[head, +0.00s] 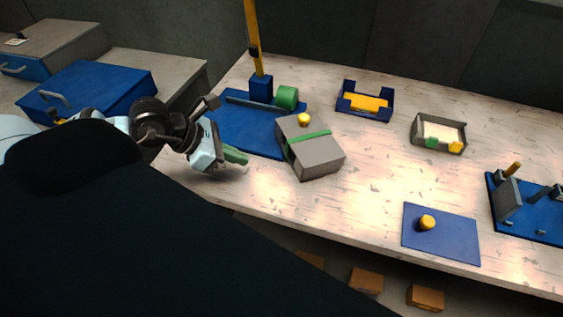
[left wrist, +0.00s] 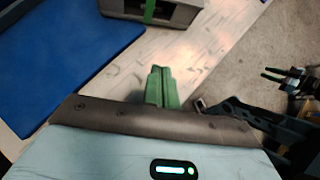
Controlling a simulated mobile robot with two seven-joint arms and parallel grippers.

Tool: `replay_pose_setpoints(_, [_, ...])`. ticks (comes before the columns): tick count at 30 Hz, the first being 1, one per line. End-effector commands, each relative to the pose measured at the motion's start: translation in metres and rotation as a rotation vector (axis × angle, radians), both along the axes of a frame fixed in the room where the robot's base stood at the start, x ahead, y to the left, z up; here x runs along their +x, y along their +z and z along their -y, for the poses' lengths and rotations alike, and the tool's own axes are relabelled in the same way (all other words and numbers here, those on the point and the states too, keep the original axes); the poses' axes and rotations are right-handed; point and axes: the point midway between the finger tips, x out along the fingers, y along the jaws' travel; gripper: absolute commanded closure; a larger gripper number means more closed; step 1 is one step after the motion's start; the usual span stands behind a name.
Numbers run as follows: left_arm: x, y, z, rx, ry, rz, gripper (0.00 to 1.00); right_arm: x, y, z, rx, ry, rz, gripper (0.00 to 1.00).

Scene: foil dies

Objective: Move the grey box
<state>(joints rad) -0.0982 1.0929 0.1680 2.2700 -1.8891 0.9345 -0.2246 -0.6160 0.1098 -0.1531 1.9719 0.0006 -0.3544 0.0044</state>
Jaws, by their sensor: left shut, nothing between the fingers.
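In the left wrist view the grey box (left wrist: 182,14) is at the top edge, cut off by the frame. My left gripper (head: 236,155) is to the left of the box, near the table's front edge, apart from it. Its green fingers (left wrist: 160,80) are shut together and empty.
A blue board (head: 240,132) with a yellow post (head: 253,40) and green cylinder (head: 287,97) lies behind the gripper. Trays (head: 383,113) stand farther back. A blue plate (head: 440,243) lies right; table between is clear.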

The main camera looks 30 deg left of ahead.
Motion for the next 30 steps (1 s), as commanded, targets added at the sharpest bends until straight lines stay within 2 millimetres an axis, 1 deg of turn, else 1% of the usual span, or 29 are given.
replay_pose_setpoints(1, [0.003, -0.007, 0.003, -0.002, -0.001, -0.003, 1.0, -0.004, -0.004, 0.0, 0.0, 0.0, -0.01, 0.66])
replay_pose_setpoints(8, [0.018, -0.024, 0.016, -0.005, 0.001, 0.0, 1.0, -0.007, -0.009, 0.0, 0.001, -0.001, -0.02, 0.66])
replay_pose_setpoints(14, [0.033, -0.044, 0.03, -0.006, 0.001, 0.0, 1.0, -0.006, -0.009, 0.0, -0.001, 0.001, -0.019, 0.66])
replay_pose_setpoints(17, [0.044, -0.056, 0.039, -0.007, 0.002, 0.0, 1.0, -0.005, -0.008, 0.001, -0.002, 0.003, -0.017, 0.66])
replay_pose_setpoints(24, [0.064, -0.055, 0.057, -0.004, 0.001, 0.004, 1.0, 0.003, 0.002, 0.003, -0.006, 0.008, 0.007, 0.66])
replay_pose_setpoints(30, [0.073, -0.057, 0.065, -0.003, 0.0, 0.001, 1.0, 0.005, 0.005, 0.003, -0.009, 0.01, 0.014, 0.66])
